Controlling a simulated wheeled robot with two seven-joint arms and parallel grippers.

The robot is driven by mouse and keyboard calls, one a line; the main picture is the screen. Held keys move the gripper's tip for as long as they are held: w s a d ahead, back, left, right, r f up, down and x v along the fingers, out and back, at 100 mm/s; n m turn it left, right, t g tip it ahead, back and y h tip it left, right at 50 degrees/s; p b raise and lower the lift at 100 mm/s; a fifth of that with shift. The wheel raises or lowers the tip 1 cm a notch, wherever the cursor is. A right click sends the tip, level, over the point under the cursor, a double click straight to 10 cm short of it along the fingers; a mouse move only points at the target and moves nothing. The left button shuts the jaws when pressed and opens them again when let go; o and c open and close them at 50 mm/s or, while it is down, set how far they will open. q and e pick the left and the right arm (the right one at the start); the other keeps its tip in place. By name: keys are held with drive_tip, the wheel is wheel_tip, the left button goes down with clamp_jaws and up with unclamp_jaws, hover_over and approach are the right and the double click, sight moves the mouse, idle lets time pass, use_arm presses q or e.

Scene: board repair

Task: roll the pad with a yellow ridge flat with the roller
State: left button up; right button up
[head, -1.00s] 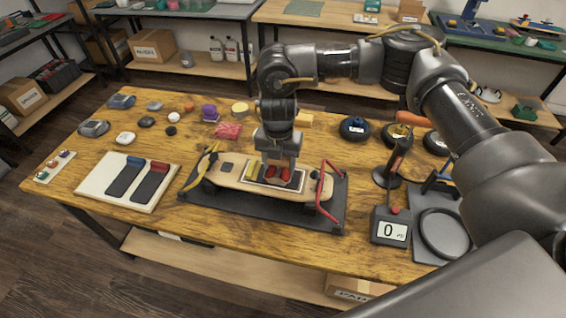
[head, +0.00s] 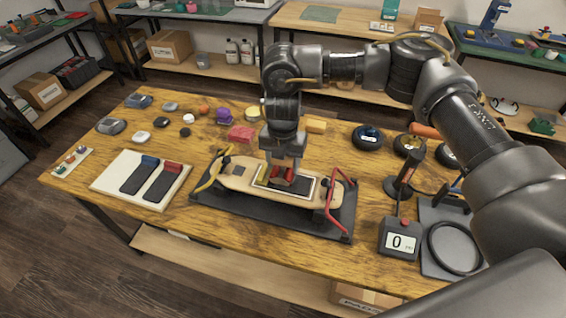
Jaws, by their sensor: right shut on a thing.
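My right gripper (head: 284,163) is shut on a red thing, likely the roller (head: 290,173), and its fingers hide part of it. It is low over the middle of the wooden skateboard deck (head: 236,187), within a pale rectangular frame (head: 306,189). A small yellow strip (head: 263,172) shows just left of the roller, likely the ridge of the pad; the rest of the pad is mostly hidden. I cannot tell whether the roller touches it. My left gripper is not in view.
A white board (head: 113,180) with two dark pads is at left. A display box (head: 399,241) reading 0 and dark wheels (head: 367,137) are at right.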

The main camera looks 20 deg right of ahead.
wheel_tip(320, 180, up, 5)
drive_tip(key=p, duration=0.4)
drive_tip(key=shift+r, duration=0.15)
idle(0.4)
